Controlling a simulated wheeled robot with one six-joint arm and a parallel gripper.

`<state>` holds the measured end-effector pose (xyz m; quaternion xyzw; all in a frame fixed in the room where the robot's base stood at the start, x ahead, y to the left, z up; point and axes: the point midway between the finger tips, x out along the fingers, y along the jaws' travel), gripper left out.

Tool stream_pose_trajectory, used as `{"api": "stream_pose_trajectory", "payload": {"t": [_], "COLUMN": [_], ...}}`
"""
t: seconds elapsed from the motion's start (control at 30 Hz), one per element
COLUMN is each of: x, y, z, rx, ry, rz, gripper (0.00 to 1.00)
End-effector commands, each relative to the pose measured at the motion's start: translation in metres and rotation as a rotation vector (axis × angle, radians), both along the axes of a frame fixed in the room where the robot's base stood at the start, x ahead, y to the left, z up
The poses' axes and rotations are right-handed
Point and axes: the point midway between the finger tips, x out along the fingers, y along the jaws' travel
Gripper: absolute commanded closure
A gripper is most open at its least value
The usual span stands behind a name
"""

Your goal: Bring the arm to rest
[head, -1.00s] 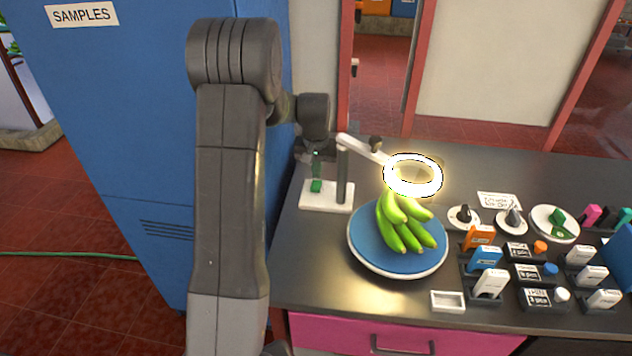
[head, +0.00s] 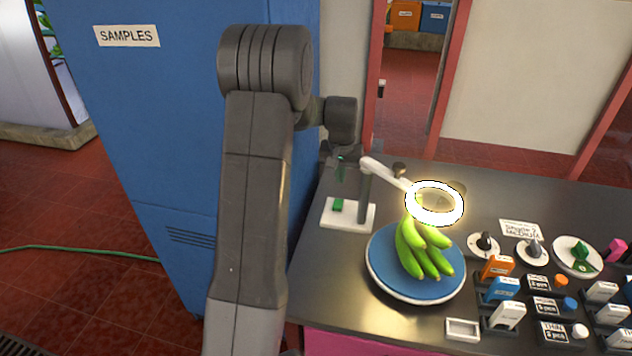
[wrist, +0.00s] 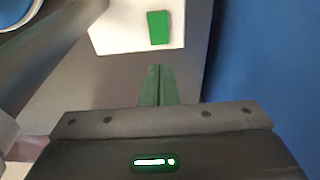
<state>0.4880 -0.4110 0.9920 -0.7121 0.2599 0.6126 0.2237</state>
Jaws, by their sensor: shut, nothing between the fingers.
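My gripper (head: 341,172) hangs at the left end of the counter, between the blue cabinet and the ring lamp's post. In the wrist view its green fingers (wrist: 157,84) are together with nothing between them. Beyond the fingertips lies the lamp's white base (wrist: 110,28) with a green button (wrist: 158,27); the fingers appear apart from it. My arm (head: 252,190) rises in front of the cabinet and bends over at the top.
A lit ring lamp (head: 435,184) stands over green bananas (head: 424,252) on a blue plate (head: 374,278). Labelled boxes, dials and a small white tray (head: 462,330) sit to the right. The blue cabinet (head: 190,130) is close on the left.

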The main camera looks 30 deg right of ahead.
Motion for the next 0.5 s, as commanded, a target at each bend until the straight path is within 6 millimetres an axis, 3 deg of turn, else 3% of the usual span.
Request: {"api": "stream_pose_trajectory", "payload": {"t": [0.27, 0.5], "x": [0.0, 0.0], "y": [0.0, 0.0], "z": [-0.02, -0.052], "rx": [0.001, 0.001], "ry": [0.001, 0.002], "rz": [0.0, 0.0], "gripper": [1.0, 1.0]}}
